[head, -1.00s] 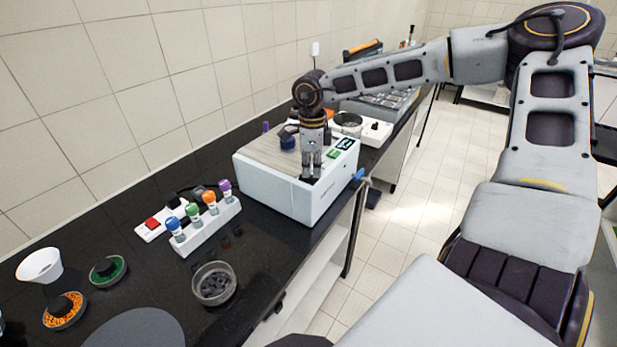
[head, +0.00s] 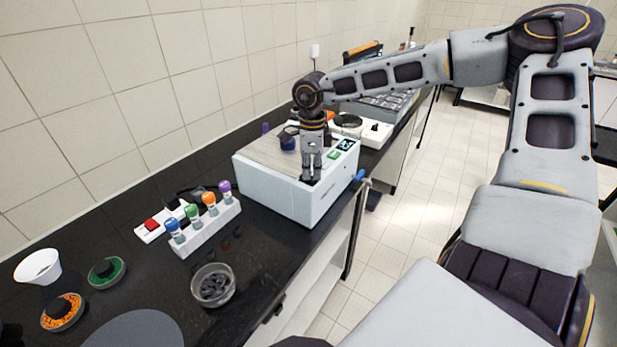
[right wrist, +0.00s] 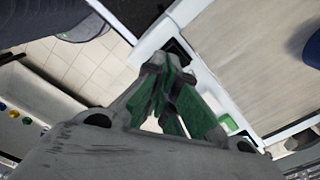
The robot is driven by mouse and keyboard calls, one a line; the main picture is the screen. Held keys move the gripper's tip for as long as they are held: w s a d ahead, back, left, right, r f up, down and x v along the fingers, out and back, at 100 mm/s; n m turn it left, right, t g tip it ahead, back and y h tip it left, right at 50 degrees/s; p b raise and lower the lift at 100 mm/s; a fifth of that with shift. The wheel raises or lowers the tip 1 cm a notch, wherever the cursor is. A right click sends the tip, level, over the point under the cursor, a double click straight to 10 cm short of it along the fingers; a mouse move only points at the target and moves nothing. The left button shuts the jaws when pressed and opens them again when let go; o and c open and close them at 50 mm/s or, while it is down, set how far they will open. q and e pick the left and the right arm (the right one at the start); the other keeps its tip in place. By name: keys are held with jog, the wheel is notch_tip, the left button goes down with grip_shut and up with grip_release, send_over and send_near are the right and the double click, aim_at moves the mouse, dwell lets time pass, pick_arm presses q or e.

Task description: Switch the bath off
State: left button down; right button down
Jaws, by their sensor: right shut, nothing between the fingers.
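The bath (head: 270,193) is a white box with a flat tan top, near the edge of the dark bench in the head view. Its front top strip carries a small lit display (head: 345,144) and a green button (head: 334,154). My right gripper (head: 310,179) is shut and empty, pointing down over the near end of that strip. In the right wrist view its fingertips (right wrist: 172,62) are together beside a dark rectangular spot (right wrist: 180,48) on the strip. I cannot tell whether they touch it. The green button (right wrist: 228,122) also shows there. My left gripper is not identifiable.
A white rack (head: 208,232) with several coloured-cap bottles stands left of the bath. A glass bowl of dark pieces (head: 213,287), a white funnel (head: 38,266) and a red-switch power strip (head: 152,226) are on the bench. A blue knob (head: 358,175) sticks out at the bath's right.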

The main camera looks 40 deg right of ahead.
aim_at(311, 179)
jog(key=shift+r+p, duration=1.25)
jog(key=shift+r, duration=2.15)
